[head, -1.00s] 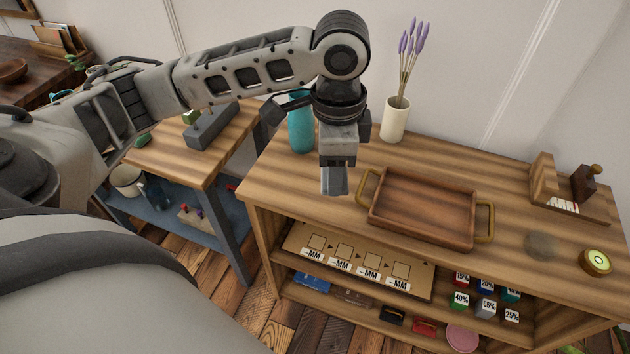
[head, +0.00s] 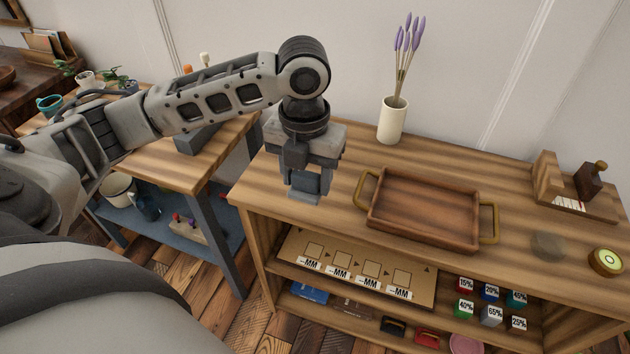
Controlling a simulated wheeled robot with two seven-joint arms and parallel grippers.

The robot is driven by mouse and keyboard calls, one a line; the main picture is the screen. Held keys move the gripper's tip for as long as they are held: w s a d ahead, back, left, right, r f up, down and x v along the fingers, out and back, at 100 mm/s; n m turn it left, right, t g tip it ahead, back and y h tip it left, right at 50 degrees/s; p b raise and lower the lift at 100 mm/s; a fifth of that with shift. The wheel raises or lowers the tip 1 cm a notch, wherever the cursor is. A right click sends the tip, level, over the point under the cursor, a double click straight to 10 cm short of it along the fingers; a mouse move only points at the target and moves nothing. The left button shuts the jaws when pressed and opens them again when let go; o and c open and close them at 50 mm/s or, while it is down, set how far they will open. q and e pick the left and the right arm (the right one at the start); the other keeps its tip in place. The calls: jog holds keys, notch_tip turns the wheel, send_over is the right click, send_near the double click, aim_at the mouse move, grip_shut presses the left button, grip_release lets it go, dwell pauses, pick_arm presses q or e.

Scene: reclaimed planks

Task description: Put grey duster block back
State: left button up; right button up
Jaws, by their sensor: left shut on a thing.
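My left gripper (head: 306,195) hangs fingers-down over the left end of the wooden cabinet top (head: 345,160), left of the tray. It is shut on a small grey block (head: 309,182), which is mostly hidden between the fingers; I take it for the grey duster block. I cannot tell for sure whether its lower end touches the cabinet top. My right gripper is not in view.
A wooden tray (head: 425,235) with brass handles lies right of the gripper. A white vase (head: 392,120) stands behind it. A wooden stand (head: 560,190), a grey round thing (head: 548,246) and a round yellow-green item (head: 606,261) are at the right. Shelves below hold labelled cubes (head: 491,316).

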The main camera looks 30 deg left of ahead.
pick_arm(q)
jog(key=w+a+f, duration=0.1)
jog(key=w+f, duration=0.1)
jog(key=w, duration=0.1)
jog(key=w+a+f, duration=0.2)
jog(key=w+f, duration=0.1)
jog(key=w+a+f, duration=0.1)
jog(key=w+f, duration=0.2)
jog(key=shift+w+a+f, duration=0.1)
jog(key=shift+w+a, duration=0.25)
jog(key=shift+a, duration=0.05)
jog(key=shift+w+f+b, duration=0.2)
jog(key=shift+f+b, duration=0.1)
jog(key=shift+a+f, duration=0.1)
jog(key=shift+f, duration=1.4)
jog(key=shift+f, duration=0.15)
jog(key=o, duration=0.9)
jog(key=shift+o, duration=0.2)
